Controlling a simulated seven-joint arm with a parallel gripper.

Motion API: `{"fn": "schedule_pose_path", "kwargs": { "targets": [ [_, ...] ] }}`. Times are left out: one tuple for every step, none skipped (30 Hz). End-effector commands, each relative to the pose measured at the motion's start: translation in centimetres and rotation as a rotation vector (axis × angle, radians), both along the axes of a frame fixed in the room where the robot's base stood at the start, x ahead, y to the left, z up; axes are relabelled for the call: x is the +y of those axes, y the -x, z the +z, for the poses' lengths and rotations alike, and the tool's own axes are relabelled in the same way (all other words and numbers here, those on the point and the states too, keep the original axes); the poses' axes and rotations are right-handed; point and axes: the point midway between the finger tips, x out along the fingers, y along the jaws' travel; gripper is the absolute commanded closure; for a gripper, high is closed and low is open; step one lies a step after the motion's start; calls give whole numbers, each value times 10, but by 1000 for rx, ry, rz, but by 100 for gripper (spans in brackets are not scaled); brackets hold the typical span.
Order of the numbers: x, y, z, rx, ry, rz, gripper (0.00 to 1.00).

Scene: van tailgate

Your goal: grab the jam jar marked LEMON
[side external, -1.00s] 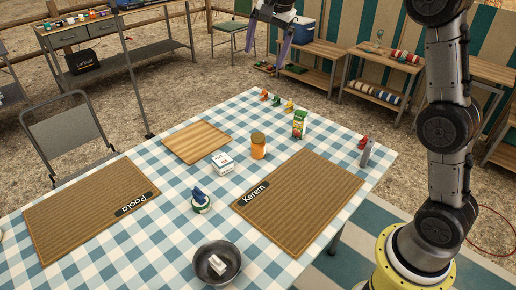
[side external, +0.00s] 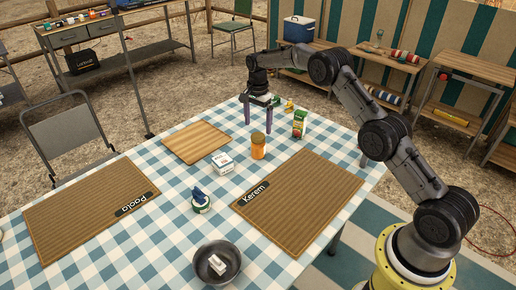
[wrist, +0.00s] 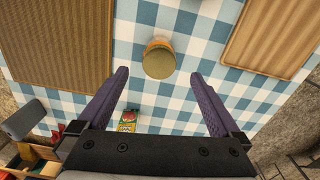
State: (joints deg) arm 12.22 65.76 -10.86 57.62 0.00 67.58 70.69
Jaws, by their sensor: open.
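An orange jar with a dull gold lid (side external: 258,147) stands upright on the checked tablecloth, between the wooden board and the Kerem mat. I cannot read any label on it. It is the only jar I can make out. In the wrist view its lid (wrist: 159,58) lies just beyond my fingertips, about midway between them. My gripper (side external: 257,124) is open and empty, pointing down above the table behind the jar in the side view. In the wrist view my gripper (wrist: 159,76) has its fingers wide apart, not touching the jar.
A green carton (side external: 300,124) stands right of the jar, and a white box (side external: 222,162) stands in front of it to the left. The wooden board (side external: 190,144) and Kerem mat (side external: 300,205) lie flat. A dark pan (side external: 218,278) is at the front.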

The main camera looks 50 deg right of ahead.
Motion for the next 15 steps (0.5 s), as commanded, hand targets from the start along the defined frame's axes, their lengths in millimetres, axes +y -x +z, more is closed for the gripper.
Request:
{"fn": "schedule_pose_path", "kwargs": {
  "targets": [
    [0, 1, -11, 3, -1, 1, 0],
    [0, 1, -17, 3, -1, 1, 0],
    [1, 1, -23, 3, -1, 1, 0],
    [0, 0, -27, 1, 0, 1, 0],
    [0, 0, -32, 1, 0, 1, 0],
    [0, 0, -36, 1, 0, 1, 0],
    [0, 0, -39, 0, 0, 1, 0],
    [0, 0, -41, -1, 0, 1, 0],
    [0, 0, -43, -2, 1, 1, 0],
    [0, 0, -44, -2, 1, 1, 0],
    [0, 0, -46, -2, 1, 1, 0],
    [1, 0, -48, -1, 0, 1, 0],
    [1, 0, -51, 0, 0, 1, 0],
    [1, 1, -54, 1, 0, 1, 0],
    [1, 1, -60, 1, 0, 1, 0]
  ]
}}
